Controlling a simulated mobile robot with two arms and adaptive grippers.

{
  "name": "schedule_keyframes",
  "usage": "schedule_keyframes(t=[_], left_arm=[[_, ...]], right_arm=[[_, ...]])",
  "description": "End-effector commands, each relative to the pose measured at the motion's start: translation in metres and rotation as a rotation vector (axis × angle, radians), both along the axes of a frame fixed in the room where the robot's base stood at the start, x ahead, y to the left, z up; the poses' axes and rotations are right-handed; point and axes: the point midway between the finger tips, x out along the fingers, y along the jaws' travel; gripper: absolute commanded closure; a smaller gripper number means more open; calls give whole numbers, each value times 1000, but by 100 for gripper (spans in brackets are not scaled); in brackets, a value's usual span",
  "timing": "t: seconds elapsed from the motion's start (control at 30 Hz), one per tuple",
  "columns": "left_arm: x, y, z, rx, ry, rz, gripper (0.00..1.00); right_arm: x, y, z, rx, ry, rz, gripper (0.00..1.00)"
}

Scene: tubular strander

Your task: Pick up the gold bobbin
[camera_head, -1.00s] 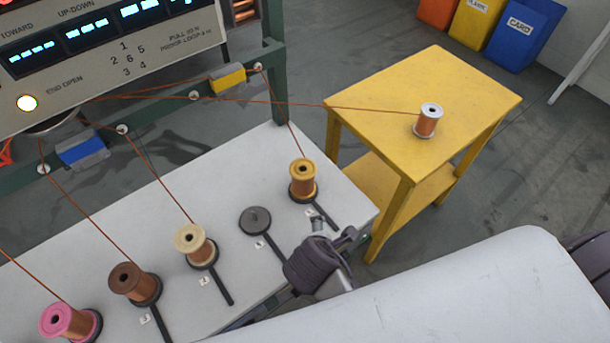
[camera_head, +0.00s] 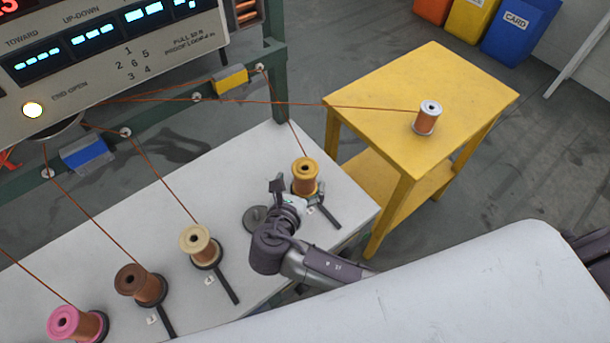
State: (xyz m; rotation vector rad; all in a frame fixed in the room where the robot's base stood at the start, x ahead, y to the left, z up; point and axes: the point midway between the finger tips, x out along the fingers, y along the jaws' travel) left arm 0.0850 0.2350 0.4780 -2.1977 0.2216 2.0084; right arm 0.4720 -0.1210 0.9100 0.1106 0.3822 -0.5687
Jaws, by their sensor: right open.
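The gold bobbin (camera_head: 305,176), wound with copper wire, stands upright on its dark holder at the right end of the white table (camera_head: 238,170). A wire runs from it up to a guide on the green frame. My right gripper (camera_head: 292,192) is just left of and in front of the gold bobbin, its fingers pointing toward the back. It is open, and I see nothing between its fingers. I cannot tell whether a finger touches the bobbin. My left gripper is not in view.
An empty round holder (camera_head: 254,218) is partly behind my gripper. A silver-topped bobbin (camera_head: 427,118) stands on the yellow table (camera_head: 400,85). Copper wires cross above the white table.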

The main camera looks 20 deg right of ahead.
Motion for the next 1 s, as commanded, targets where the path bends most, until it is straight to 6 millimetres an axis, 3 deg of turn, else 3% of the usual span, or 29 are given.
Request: schedule_keyframes(t=[0.43,0.73,1.0], left_arm=[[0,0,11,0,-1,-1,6],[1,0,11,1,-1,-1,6],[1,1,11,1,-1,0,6]], right_arm=[[40,-24,-19,-1,-1,-1,9],[44,-27,-23,3,0,0,9],[44,-27,-23,3,0,0,53]])
